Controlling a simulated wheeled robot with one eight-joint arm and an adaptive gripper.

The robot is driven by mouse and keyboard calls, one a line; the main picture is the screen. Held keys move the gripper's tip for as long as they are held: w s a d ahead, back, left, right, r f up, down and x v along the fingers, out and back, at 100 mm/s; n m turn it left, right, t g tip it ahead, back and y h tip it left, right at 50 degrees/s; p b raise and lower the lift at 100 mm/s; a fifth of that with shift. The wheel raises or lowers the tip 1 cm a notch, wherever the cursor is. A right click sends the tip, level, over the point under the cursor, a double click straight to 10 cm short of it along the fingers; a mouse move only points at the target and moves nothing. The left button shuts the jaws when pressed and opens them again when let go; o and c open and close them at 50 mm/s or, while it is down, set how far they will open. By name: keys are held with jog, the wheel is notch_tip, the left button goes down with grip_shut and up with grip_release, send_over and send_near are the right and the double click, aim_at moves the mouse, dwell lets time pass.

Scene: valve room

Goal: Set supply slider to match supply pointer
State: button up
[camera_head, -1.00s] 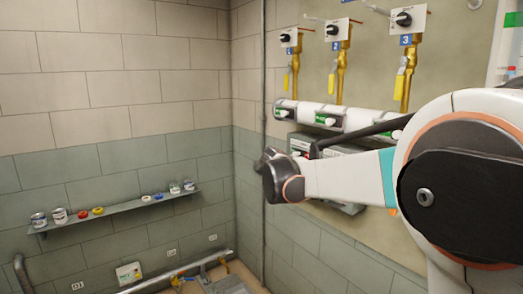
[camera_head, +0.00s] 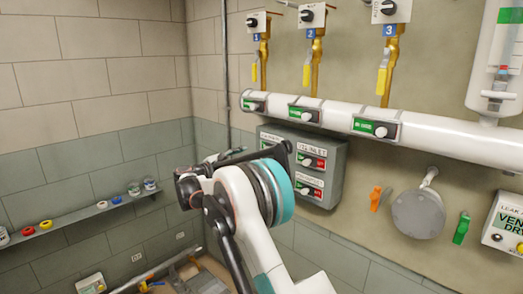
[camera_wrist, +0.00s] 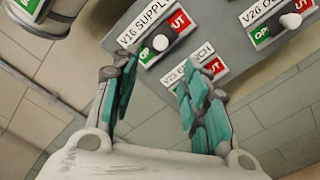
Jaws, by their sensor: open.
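The V16 SUPPLY slider (camera_wrist: 160,42) is in the wrist view, a tilted plate with green at its left, red at its right and a white round knob near the middle. My gripper (camera_wrist: 166,66) is open, its two teal-padded fingers spread below and either side of this plate, apparently empty. Contact cannot be told. The slider is on the grey box (camera_head: 330,182) in the head view, where my arm covers part of the box front. My fingers are not clear in that view. I cannot identify a supply pointer.
A V26 slider (camera_wrist: 289,22) and a partly covered lower slider (camera_wrist: 190,75) are close by. Above the box runs a white pipe (camera_head: 445,128) with several green-labelled switches. An orange handle (camera_head: 376,198), a round grey disc (camera_head: 418,214) and a green handle (camera_head: 461,229) are to the right.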

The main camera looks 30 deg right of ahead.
aim_at(265, 150)
jog(key=b+x, duration=0.2)
jog(key=x, duration=1.1)
jog(key=shift+s+d, duration=0.1)
jog(key=shift+c, duration=0.2)
grip_shut()
